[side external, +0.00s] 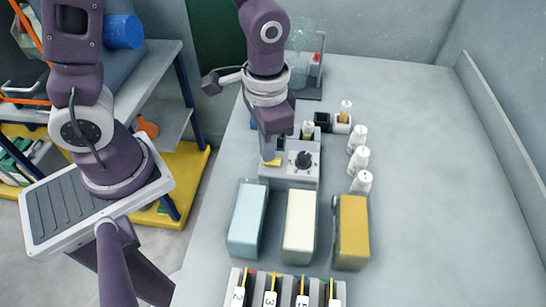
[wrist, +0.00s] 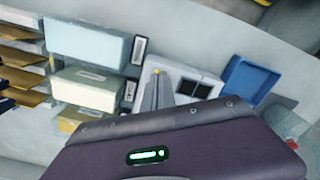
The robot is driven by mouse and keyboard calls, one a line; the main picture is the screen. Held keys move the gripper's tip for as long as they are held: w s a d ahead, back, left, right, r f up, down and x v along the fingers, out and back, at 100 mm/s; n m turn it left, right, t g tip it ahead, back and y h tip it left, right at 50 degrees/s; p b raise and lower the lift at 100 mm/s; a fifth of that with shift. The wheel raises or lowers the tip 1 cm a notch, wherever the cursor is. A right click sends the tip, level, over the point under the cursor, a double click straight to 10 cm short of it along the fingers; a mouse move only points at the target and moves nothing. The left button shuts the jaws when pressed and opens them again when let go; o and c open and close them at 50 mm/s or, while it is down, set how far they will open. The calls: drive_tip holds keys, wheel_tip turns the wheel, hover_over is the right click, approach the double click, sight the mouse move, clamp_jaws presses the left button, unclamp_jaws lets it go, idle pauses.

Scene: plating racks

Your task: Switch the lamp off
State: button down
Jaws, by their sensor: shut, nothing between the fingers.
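A grey control box (side external: 290,172) stands on the bench, with a black rotary knob (side external: 303,160) on its top and a yellow part at its left (side external: 272,161). I cannot tell which part is the lamp or its switch. My gripper (side external: 270,150) is shut and empty, pointing down at the left side of the box beside the knob. In the wrist view the shut fingers (wrist: 158,88) lie over the pale box (wrist: 148,70), near a small yellow spot. I cannot tell whether they touch it. The wrist housing hides the lower part of that view.
Blue, cream and yellow blocks (side external: 248,218) (side external: 299,222) (side external: 351,230) stand in front of the box. A numbered rack (side external: 285,285) is nearer still. White bottles (side external: 358,160) stand to the right. A blue tray (wrist: 248,80) lies beside the box. The bench's right side is clear.

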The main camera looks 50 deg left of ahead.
drive_tip(key=shift+r, duration=3.1)
drive_tip(key=shift+r, duration=0.1)
drive_tip(key=s+a+r+n+t, duration=0.3)
drive_tip(key=s+a+r+t, duration=0.2)
drive_tip(key=s+r, duration=0.5)
drive_tip(key=a+r, duration=0.1)
drive_tip(key=a, duration=0.1)
drive_tip(key=shift+a+t, duration=0.3)
drive_tip(key=shift+w, duration=0.1)
